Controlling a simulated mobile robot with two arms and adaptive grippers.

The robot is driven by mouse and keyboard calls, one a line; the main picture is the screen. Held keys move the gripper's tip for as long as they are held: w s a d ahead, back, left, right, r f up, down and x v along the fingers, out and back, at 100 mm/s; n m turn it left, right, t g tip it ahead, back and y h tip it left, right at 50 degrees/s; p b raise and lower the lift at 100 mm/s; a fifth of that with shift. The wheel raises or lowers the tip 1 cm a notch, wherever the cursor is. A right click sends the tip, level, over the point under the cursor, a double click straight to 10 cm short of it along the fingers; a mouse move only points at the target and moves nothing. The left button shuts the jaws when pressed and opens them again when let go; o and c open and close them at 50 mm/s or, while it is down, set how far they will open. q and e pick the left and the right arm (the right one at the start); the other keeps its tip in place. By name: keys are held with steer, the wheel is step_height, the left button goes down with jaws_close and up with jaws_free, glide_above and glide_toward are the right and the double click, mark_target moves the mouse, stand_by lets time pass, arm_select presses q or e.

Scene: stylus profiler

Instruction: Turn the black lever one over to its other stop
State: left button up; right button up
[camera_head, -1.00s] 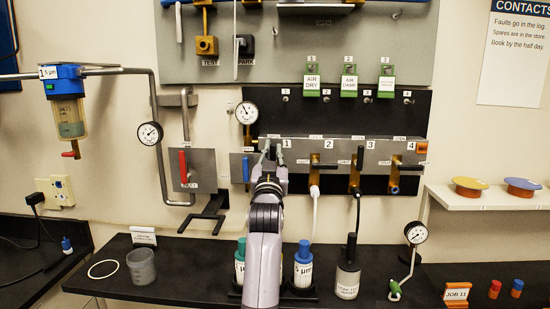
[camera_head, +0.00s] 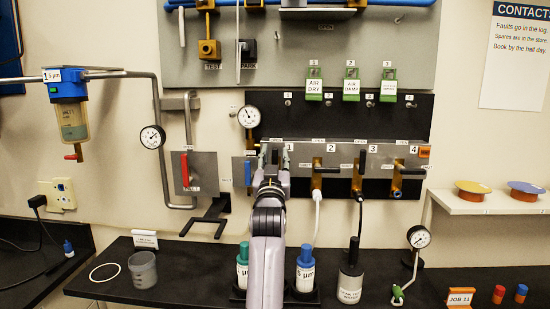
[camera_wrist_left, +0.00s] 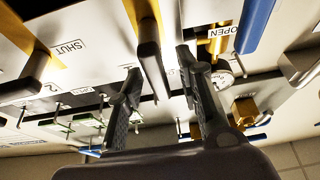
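Black lever one, on its brass valve, shows in the left wrist view (camera_wrist_left: 150,58) as a dark bar between the fingers. In the head view my gripper hides most of it, under the number 1 on the grey valve panel (camera_head: 338,154). My left gripper (camera_head: 274,155) is in front of that station. In the left wrist view its two fingers (camera_wrist_left: 160,82) stand apart, one on each side of the lever, with gaps visible. I cannot tell whether either finger touches it. My right gripper is in neither view.
Black lever two (camera_head: 326,169) is close on the right, with lever three (camera_head: 362,161) and lever four (camera_head: 409,168) beyond. A blue lever (camera_head: 248,172) is close on the left, and a red lever (camera_head: 184,167) farther left. Bottles stand on the bench (camera_head: 195,272) below.

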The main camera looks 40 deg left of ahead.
arm_select(q)
steer(key=shift+s+d, duration=0.1)
steer(key=shift+s, duration=0.05)
steer(key=v, duration=1.1)
steer(key=shift+s+d+f, duration=0.15)
steer(key=shift+s+f, duration=0.1)
